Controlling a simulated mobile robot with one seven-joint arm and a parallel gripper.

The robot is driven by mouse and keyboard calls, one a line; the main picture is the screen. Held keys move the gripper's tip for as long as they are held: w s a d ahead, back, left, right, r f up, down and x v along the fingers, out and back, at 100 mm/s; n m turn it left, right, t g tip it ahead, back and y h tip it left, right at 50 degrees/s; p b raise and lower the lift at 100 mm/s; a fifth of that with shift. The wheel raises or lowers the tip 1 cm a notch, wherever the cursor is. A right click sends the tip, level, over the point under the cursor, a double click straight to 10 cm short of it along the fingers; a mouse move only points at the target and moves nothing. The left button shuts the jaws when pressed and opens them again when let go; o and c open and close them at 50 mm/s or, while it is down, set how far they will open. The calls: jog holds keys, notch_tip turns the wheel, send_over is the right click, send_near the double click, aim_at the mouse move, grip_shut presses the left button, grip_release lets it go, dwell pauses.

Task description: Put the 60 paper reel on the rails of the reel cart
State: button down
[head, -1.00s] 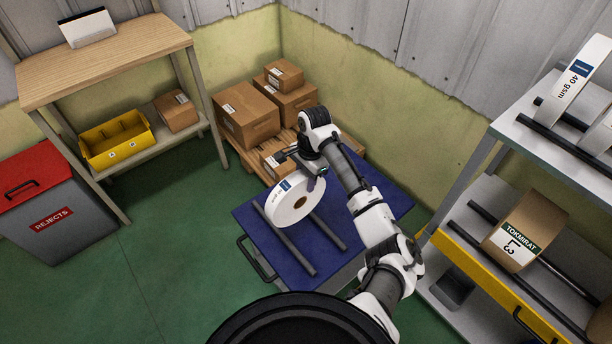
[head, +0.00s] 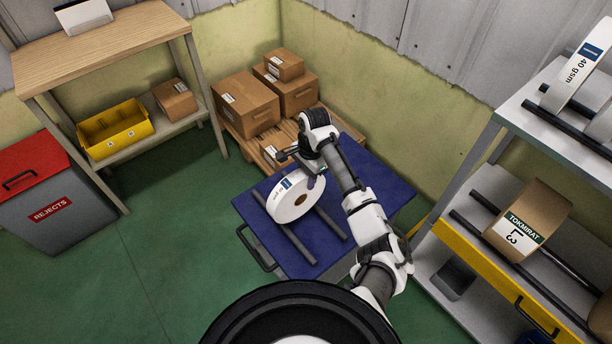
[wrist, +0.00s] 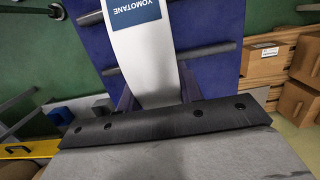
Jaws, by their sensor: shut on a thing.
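The white paper reel (head: 281,210) stands on edge at the reel cart, its round face with the brown-edged hole towards the head view. Its small label is too blurred to read there. In the wrist view the reel's rim (wrist: 150,65) carries a blue YOMOTANE label. My gripper (head: 312,180) is shut on the reel's upper edge; its fingers flank the rim in the wrist view (wrist: 158,95). The cart (head: 375,185) has a blue top and two dark rails, the left (head: 297,243) and right (head: 333,223). The reel is over the rails; I cannot tell if it touches them.
A grey shelf (head: 560,145) with a 40 gsm reel (head: 580,75) and a brown TOKMIRAT L3 reel (head: 535,205) stands right. Cartons (head: 245,105) on a pallet are behind the cart. A table (head: 105,50) and rejects bin (head: 50,210) stand left. Green floor is clear at left front.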

jog(key=shift+f, duration=1.25)
dwell(0.4)
jog(key=c, duration=0.8)
grip_release()
jog(key=shift+c, duration=0.2)
jog(key=r, duration=0.4)
jog(key=d+r, duration=0.1)
jog(key=r, duration=0.4)
jog(key=w+r, duration=0.1)
jog(key=r, duration=0.3)
jog(key=shift+d+r, duration=0.25)
jog(key=shift+r, duration=0.1)
